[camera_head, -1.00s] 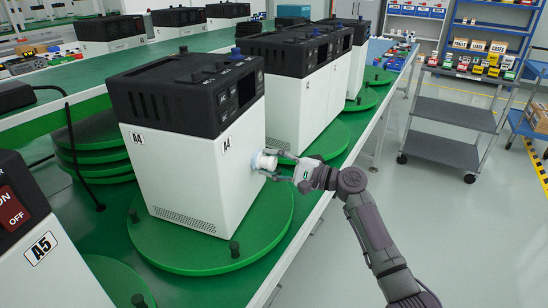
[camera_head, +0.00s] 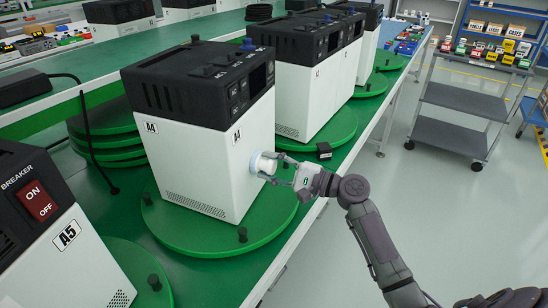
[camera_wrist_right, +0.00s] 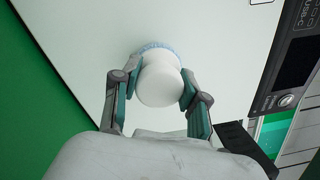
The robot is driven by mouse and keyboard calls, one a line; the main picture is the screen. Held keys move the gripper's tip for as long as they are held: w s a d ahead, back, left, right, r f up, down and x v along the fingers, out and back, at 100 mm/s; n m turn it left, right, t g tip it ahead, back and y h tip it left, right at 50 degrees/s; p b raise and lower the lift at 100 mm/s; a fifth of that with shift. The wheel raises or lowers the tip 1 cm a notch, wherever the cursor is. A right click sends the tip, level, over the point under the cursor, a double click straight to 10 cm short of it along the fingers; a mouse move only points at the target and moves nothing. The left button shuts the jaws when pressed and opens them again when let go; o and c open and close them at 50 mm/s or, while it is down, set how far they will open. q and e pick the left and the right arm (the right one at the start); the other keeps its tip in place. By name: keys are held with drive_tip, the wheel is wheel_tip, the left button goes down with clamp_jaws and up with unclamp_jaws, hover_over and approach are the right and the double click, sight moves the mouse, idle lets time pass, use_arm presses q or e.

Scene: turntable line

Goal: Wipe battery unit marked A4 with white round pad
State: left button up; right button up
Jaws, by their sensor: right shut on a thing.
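The battery unit marked A4 (camera_head: 192,165) is a white box with a black top, standing on a green turntable (camera_head: 175,230) in the head view. It also shows in the right wrist view (camera_wrist_right: 225,50). My right gripper (camera_head: 279,168) is shut on the white round pad (camera_head: 263,163). The pad's bluish face is against the unit's right side face, below the A4 label there. In the right wrist view, both fingers hold the pad (camera_wrist_right: 159,82) from its two sides. The contact itself is mostly hidden behind the pad. My left gripper is not in view.
The unit marked A5 (camera_head: 75,250) stands at the lower left. Another white unit (camera_head: 307,95) stands behind A4.

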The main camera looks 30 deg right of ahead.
drive_tip(key=shift+s+a, duration=0.15)
drive_tip(key=shift+a, duration=0.1)
drive_tip(key=shift+v, duration=3.05)
drive_tip(key=shift+d+r, duration=0.1)
drive_tip(key=shift+d, duration=0.05)
drive_tip(key=shift+b+v, duration=0.4)
drive_tip(key=shift+v, duration=1)
drive_tip(key=shift+d+r, duration=0.1)
drive_tip(key=shift+r, duration=0.05)
